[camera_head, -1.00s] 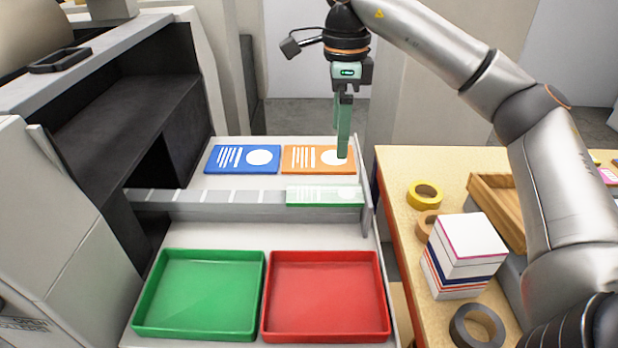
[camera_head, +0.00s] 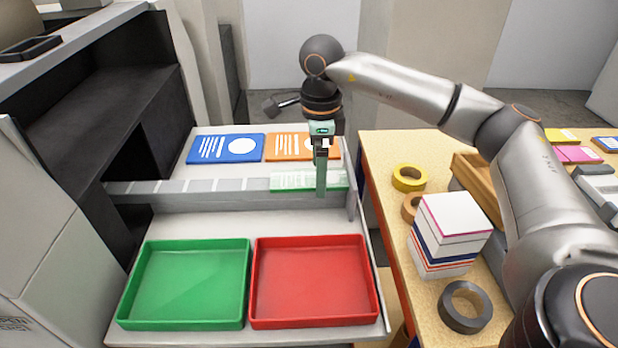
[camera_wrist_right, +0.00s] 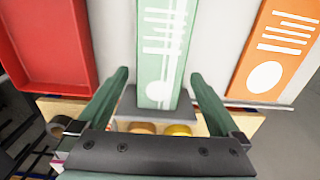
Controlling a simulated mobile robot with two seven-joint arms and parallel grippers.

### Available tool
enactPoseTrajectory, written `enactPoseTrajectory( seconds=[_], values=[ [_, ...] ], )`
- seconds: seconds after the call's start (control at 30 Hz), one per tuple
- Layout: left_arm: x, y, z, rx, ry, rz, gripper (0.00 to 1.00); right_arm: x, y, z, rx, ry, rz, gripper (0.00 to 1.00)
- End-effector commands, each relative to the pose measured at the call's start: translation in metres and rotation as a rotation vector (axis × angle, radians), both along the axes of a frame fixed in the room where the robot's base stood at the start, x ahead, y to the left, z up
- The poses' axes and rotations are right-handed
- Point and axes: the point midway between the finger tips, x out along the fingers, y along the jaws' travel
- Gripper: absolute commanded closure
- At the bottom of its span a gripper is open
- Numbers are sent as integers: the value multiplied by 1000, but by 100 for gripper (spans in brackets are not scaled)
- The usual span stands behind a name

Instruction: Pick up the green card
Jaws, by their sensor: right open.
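The pale green card (camera_head: 292,182), with white print, lies at the right end of the grey conveyor strip (camera_head: 190,190). My right gripper (camera_head: 321,192) points down over the card and covers part of it in the head view. In the right wrist view the open fingers of the gripper (camera_wrist_right: 159,82) stand on either side of the green card (camera_wrist_right: 163,45), with nothing held. I cannot tell how high the fingertips are above it. My left gripper is not in view.
A blue card (camera_head: 226,148) and an orange card (camera_head: 285,147) lie behind the strip. A green tray (camera_head: 183,325) and a red tray (camera_head: 315,323) stand in front. The table at right holds a stack of cards (camera_head: 452,230) and tape rolls (camera_head: 465,327).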

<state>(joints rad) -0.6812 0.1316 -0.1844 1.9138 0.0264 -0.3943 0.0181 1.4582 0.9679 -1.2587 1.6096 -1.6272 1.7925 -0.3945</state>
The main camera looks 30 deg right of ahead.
Motion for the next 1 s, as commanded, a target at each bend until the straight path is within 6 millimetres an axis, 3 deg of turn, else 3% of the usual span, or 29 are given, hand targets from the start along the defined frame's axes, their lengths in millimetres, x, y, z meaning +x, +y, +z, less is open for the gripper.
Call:
enactPoseTrajectory(
  seconds=[0.23,0.9,1.0],
  values=[
    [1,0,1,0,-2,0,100,0,0,-1,0,-1,0,2],
    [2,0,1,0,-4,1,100,0,0,-1,0,-1,1,78],
    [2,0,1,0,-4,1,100,0,0,-1,0,-1,1,79]
  ],
)
